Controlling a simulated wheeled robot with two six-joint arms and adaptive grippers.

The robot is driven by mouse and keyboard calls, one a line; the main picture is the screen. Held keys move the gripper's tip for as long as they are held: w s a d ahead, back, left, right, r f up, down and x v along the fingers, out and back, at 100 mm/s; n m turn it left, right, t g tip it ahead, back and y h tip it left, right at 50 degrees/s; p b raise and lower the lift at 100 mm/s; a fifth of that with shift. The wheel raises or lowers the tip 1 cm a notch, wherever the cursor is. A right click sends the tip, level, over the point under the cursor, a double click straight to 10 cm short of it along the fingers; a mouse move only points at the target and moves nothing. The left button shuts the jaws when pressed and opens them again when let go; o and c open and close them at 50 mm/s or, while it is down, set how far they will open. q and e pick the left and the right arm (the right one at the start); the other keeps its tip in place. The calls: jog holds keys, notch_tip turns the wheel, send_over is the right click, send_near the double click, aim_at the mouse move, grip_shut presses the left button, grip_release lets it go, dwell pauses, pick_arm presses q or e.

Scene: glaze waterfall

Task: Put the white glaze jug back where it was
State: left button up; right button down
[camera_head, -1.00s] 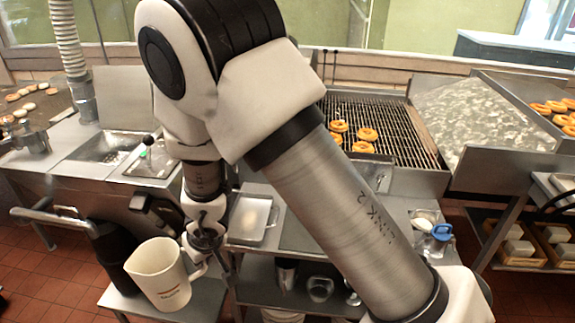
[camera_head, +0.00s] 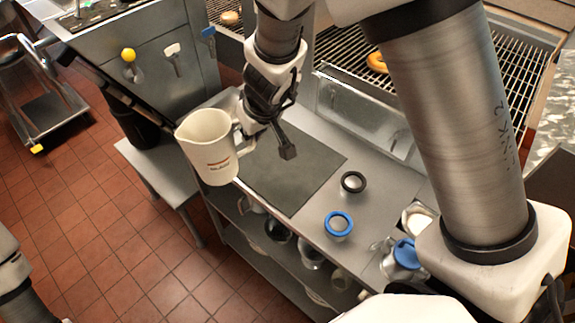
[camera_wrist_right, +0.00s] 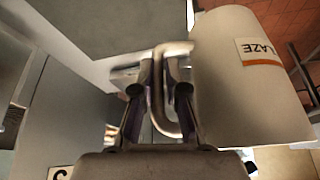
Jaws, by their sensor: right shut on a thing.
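The white glaze jug (camera_head: 207,150) is upright or nearly so in the head view, with a printed label on its side. It hangs near the left edge of the steel counter, by the dark mat (camera_head: 300,172). My right gripper (camera_head: 246,128) is shut on its handle. In the right wrist view the jug (camera_wrist_right: 245,95) lies to the right, its label partly readable, and the gripper fingers (camera_wrist_right: 160,88) close around the handle loop. The jug's contents are hidden. My left gripper is not in view.
A lower side table (camera_head: 165,165) with a dark container (camera_head: 137,127) is at left. The mat looks clear.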

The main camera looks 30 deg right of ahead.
jog(key=d+f, duration=0.1)
jog(key=d, duration=0.4)
jog(key=d+f, duration=0.2)
jog(key=d, duration=0.3)
jog(key=d+f, duration=0.2)
jog(key=d, duration=0.4)
jog(key=shift+s+f, duration=0.1)
jog(key=shift+s, duration=0.2)
jog(key=shift+f, duration=0.3)
jog(key=shift+w+r, duration=0.2)
jog(key=shift+s+f, duration=0.1)
jog(key=shift+s, duration=0.1)
jog(key=c, duration=1.2)
grip_release()
jog(key=shift+w+f, duration=0.1)
jog(key=shift+w, duration=0.05)
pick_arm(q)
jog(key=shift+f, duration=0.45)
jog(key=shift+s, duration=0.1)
